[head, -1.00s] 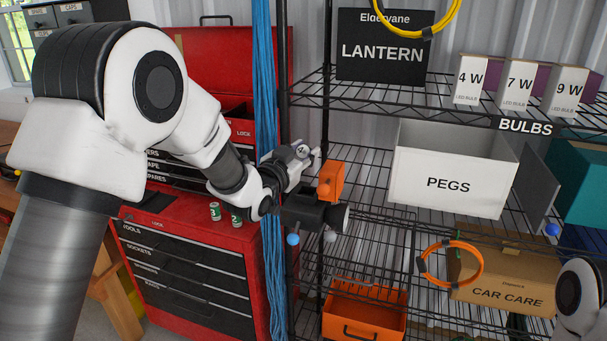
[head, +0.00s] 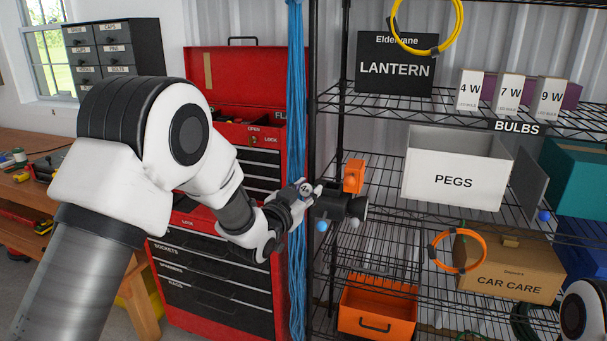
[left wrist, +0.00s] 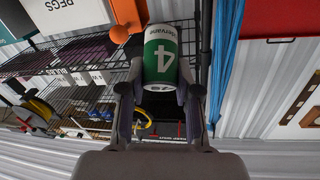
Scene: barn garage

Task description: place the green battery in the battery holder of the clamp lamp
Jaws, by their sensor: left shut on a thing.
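The clamp lamp has a black body (head: 338,205) and an orange block (head: 354,176) and is at the shelf's left post. An orange part with a ball (left wrist: 120,33) shows beside the battery in the wrist view. The battery holder's opening cannot be made out. My right gripper is not in view.
Blue cables (head: 296,100) hang close behind my left gripper. A red tool chest (head: 200,300) stands behind my left arm. The wire shelf holds a PEGS bin (head: 455,180), a LANTERN box (head: 395,70), an orange bin (head: 376,318) and a CAR CARE box (head: 505,280).

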